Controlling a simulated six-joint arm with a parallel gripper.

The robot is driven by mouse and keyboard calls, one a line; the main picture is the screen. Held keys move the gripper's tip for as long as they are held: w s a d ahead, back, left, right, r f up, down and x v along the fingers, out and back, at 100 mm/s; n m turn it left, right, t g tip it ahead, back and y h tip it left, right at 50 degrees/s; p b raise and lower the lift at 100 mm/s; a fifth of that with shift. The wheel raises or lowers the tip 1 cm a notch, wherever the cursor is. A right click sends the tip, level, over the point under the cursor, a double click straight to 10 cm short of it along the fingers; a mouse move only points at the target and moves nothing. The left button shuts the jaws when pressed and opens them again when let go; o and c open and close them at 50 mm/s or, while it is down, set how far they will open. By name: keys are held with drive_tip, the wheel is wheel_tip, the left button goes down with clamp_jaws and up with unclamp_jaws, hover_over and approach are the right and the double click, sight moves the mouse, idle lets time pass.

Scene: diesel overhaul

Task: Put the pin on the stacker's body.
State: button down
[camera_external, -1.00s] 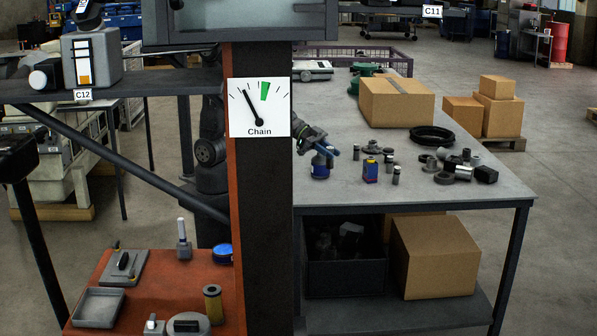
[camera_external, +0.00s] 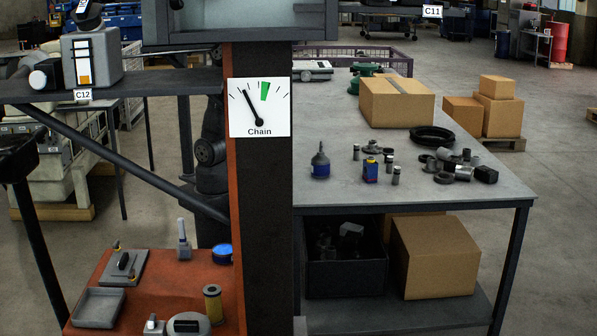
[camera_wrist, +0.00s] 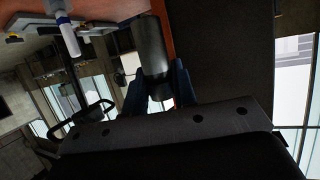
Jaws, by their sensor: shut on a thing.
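My gripper (camera_wrist: 159,84) shows in the wrist view with its blue fingers closed on a dark grey cylinder, which I take to be the pin (camera_wrist: 151,46). The pin sticks out beyond the fingertips, toward the orange-red bench top (camera_wrist: 110,9) at the top of the picture. In the external view my gripper and the pin are hidden behind the dark upright post (camera_external: 262,190); only part of my arm shows to its left. I cannot tell which part is the stacker's body.
The red bench (camera_external: 140,285) holds a tray (camera_external: 98,308), a brass-coloured cylinder (camera_external: 213,304), a blue tin (camera_external: 222,254) and an upright grey piece (camera_external: 184,240).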

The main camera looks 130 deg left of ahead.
drive_tip(key=s+d+f, duration=0.2)
drive_tip(key=s+d, duration=0.1)
drive_tip(key=d, duration=0.9)
drive_tip(key=s+d+f, duration=0.2)
drive_tip(key=d, duration=1.1)
drive_tip(key=shift+n+t, duration=0.3)
drive_tip(key=shift+t, duration=0.2)
drive_tip(key=shift+w+a+f, duration=0.75)
drive_tip(key=shift+w+f, duration=1)
drive_tip(key=shift+f, duration=0.15)
drive_tip(key=shift+w+a+f, duration=0.75)
drive_tip(key=shift+w+f, duration=0.95)
drive_tip(key=shift+f, duration=0.25)
drive_tip(key=shift+w+a+f, duration=0.75)
drive_tip(key=shift+w+f, duration=1)
drive_tip(key=shift+f, duration=0.15)
drive_tip(key=shift+f, duration=0.1)
drive_tip(key=c, duration=1.2)
unclamp_jaws()
drive_tip(key=shift+o, duration=0.2)
